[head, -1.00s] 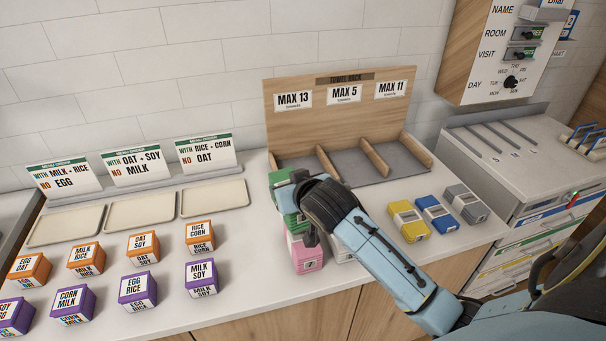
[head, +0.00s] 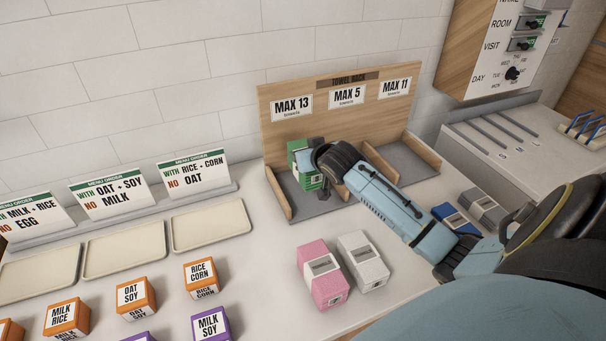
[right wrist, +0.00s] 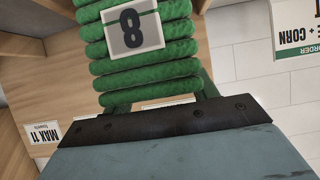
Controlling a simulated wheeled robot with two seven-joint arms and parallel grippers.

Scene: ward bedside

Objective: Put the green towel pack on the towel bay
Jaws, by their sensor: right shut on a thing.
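The green towel pack (head: 307,163) is gripped by my right gripper (head: 318,160), which is shut on it. The pack is over the left bay, under the MAX 13 sign, at the wooden towel rack (head: 345,77). I cannot tell whether it touches the bay floor (head: 310,206). In the right wrist view, the green pack (right wrist: 150,62) fills the upper middle and shows a label reading 8. The MAX 5 bay is largely hidden behind my arm, and the MAX 11 bay (head: 405,163) looks empty. My left gripper is out of view.
A pink pack (head: 322,275) and a white pack (head: 362,262) stand on the counter in front of the rack. Blue (head: 458,217) and grey (head: 487,208) packs are right, beside my arm. Trays (head: 210,226), menu signs and labelled boxes are left.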

